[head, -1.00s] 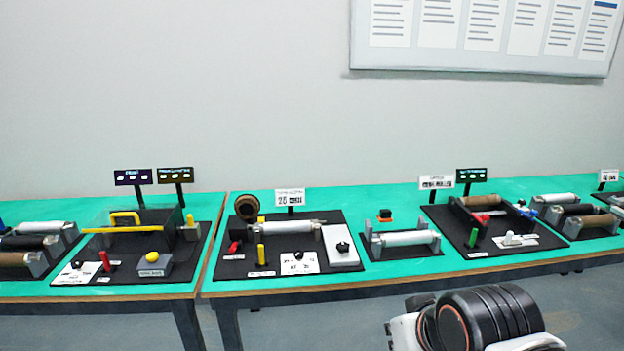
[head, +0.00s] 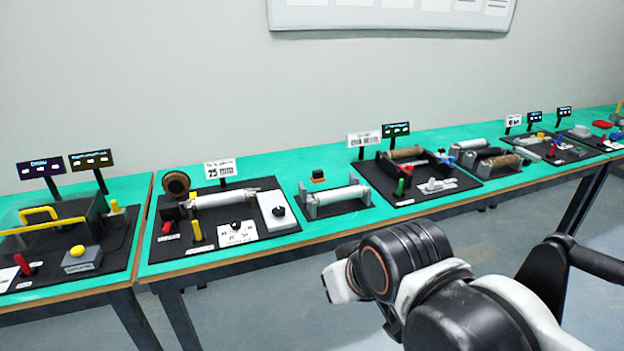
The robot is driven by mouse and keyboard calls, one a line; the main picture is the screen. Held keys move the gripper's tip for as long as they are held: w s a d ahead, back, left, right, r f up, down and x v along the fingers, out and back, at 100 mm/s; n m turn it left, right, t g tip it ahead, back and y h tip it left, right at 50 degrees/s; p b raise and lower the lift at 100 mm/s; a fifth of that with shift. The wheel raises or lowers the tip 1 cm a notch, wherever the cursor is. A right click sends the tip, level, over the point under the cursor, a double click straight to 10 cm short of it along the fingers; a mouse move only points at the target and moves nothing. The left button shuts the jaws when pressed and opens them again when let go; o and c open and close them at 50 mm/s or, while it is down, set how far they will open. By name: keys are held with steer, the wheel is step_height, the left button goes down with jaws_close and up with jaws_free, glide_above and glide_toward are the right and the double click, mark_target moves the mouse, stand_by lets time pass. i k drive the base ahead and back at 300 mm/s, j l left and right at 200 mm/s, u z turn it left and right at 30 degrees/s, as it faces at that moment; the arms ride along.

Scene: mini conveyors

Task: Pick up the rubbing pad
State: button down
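My black and white arm shows at the lower right, in front of the table and well apart from the block. The fingers of my gripper do not show.
Green-topped tables (head: 290,240) run across the view. Left of the block is a black board (head: 215,238) with a roller, a brown disc (head: 175,184) and a white box (head: 276,211). Right of it is another roller board (head: 463,183). Floor lies clear in front.

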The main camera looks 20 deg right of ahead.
mark_target(317, 177)
steer(key=i+l, duration=0.3)
steer(key=i, duration=0.2)
steer(key=i+l, duration=0.65)
steer(key=i, duration=0.3)
steer(key=i+l+z, duration=0.1)
steer(key=i+l, duration=0.25)
steer(key=i, duration=0.15)
